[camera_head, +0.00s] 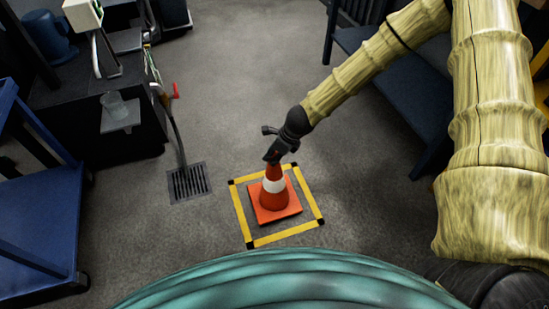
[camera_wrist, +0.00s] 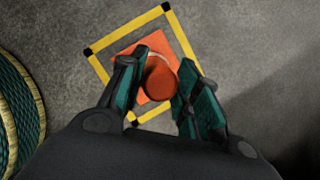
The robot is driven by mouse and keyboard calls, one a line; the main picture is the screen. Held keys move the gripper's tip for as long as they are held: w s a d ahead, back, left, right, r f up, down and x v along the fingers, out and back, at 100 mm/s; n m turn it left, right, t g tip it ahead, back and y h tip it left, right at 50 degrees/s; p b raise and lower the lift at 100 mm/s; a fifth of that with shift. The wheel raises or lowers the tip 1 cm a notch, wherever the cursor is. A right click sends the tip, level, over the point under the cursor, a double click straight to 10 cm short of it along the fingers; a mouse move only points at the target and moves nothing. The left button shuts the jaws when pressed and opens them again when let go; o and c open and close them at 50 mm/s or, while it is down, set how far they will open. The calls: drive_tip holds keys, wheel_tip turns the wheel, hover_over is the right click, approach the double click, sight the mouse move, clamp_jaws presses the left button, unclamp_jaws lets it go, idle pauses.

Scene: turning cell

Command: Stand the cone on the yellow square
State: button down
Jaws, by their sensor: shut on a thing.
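The orange cone (camera_head: 274,199) with a white band and a square orange base is upright inside the yellow square (camera_head: 284,234) marked on the floor. In the head view its base lies within the yellow outline; I cannot tell for sure whether it touches the floor. My gripper (camera_head: 276,160) is at the cone's top, shut on it. In the wrist view the cone's top (camera_wrist: 161,84) is between the two fingers of my gripper (camera_wrist: 160,88), with the yellow outline (camera_wrist: 128,33) and its black corners around the base. The fingers hide part of the base.
A floor drain grate (camera_head: 189,183) lies left of the square, with a hose running to it. A dark machine bench (camera_head: 95,135) and a blue cart (camera_head: 40,215) stand at the left. A blue bench (camera_head: 405,95) stands at the right. The floor behind the square is clear.

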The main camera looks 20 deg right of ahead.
drive_tip(key=shift+f, duration=0.8)
drive_tip(key=c, duration=1)
unclamp_jaws()
drive_tip(key=shift+f, duration=0.1)
drive_tip(key=shift+c, duration=0.2)
